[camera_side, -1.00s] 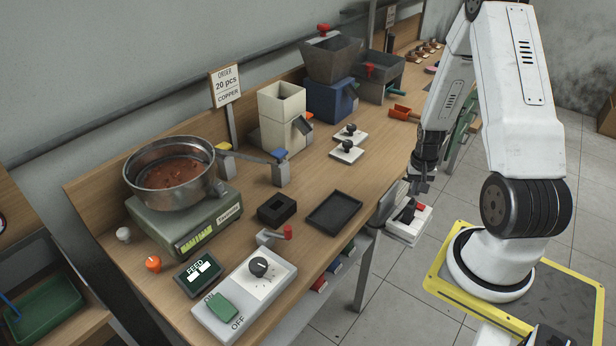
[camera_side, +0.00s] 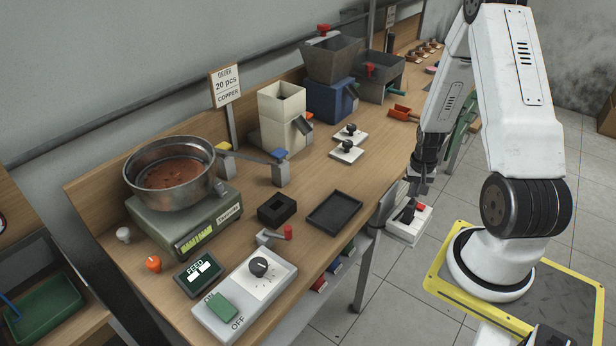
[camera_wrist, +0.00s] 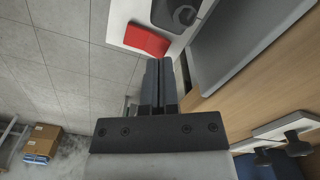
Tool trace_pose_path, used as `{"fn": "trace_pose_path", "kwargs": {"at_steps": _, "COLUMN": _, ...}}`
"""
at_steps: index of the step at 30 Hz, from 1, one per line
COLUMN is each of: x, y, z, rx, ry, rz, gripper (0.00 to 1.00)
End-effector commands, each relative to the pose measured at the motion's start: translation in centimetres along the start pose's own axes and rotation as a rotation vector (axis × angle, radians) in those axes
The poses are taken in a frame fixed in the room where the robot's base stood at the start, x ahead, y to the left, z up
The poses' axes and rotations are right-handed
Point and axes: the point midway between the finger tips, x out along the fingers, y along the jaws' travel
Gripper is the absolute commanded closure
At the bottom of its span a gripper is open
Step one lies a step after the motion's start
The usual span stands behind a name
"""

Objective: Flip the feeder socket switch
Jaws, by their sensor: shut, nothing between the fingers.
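The socket is a white box (camera_side: 408,232) at the front edge of the bench, beside my arm. It carries a red rocker switch (camera_side: 421,208) and a black plug. In the wrist view the red switch (camera_wrist: 147,40) lies just beyond my fingertips, with the black plug (camera_wrist: 178,13) to its upper right. My gripper (camera_side: 415,196) points down over the socket, its fingers together and empty. It also shows in the wrist view (camera_wrist: 159,64), with the tips close to the switch's lower edge. I cannot tell whether they touch it, or which way the rocker is tilted.
A grey panel (camera_wrist: 245,40) and the bench edge lie right of the fingers in the wrist view. On the bench stand a black tray (camera_side: 334,213), a green-switch control box (camera_side: 235,308) and a scale with a bowl (camera_side: 172,178). Open floor lies left in the wrist view.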

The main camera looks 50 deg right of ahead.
Motion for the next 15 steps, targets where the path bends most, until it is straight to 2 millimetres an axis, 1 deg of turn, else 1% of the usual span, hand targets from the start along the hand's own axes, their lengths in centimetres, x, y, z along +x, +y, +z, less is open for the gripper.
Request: {"fn": "trace_pose_path", "kwargs": {"at_steps": 15, "x": 0.56, "y": 0.00, "z": -0.01, "rx": 0.000, "ry": 0.000, "rz": 0.000, "gripper": 1.00}}
